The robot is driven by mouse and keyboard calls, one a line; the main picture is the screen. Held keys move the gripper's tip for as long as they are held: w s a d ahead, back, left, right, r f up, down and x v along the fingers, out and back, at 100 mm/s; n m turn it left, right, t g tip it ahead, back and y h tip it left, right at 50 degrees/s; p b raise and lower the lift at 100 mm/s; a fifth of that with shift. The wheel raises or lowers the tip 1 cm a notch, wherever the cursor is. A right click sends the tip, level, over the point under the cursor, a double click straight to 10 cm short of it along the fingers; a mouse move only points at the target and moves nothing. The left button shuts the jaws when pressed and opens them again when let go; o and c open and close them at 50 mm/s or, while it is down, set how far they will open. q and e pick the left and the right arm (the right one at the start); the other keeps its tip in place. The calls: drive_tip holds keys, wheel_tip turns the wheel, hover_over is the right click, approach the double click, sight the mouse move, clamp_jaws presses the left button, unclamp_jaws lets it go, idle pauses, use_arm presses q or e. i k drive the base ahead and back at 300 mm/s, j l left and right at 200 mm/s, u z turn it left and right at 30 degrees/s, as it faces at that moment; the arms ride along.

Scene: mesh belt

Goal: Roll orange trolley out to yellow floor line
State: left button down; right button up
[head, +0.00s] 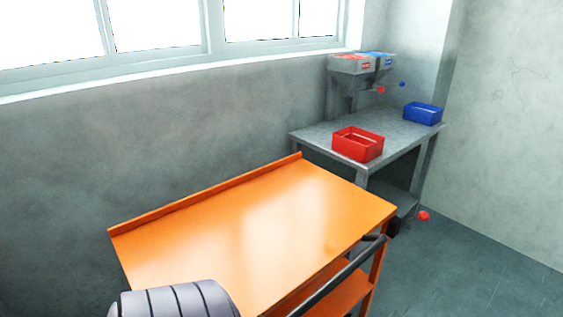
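The orange trolley (245,225) fills the lower middle of the head view, with a bare flat top, a raised lip along its far edge and a lower shelf (345,293). A dark push bar (345,272) runs along its near right side. A grey ribbed rounded part, probably of my own arm, covers the trolley's near left corner at the bottom edge. No gripper fingers show, and whether either hand is on the bar is out of frame. No yellow floor line is in view.
A grey bench (390,137) stands behind the trolley's right end, against the wall. It bears a red bin (358,144), a blue bin (423,113) and raised grey containers (350,64). A red ball-like thing (423,215) is near the bench's foot. Dark floor (470,265) is clear at right.

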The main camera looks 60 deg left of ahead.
sight(277, 236)
drive_tip(key=u, duration=2.15)
drive_tip(key=i+l, duration=0.1)
drive_tip(key=l, duration=0.2)
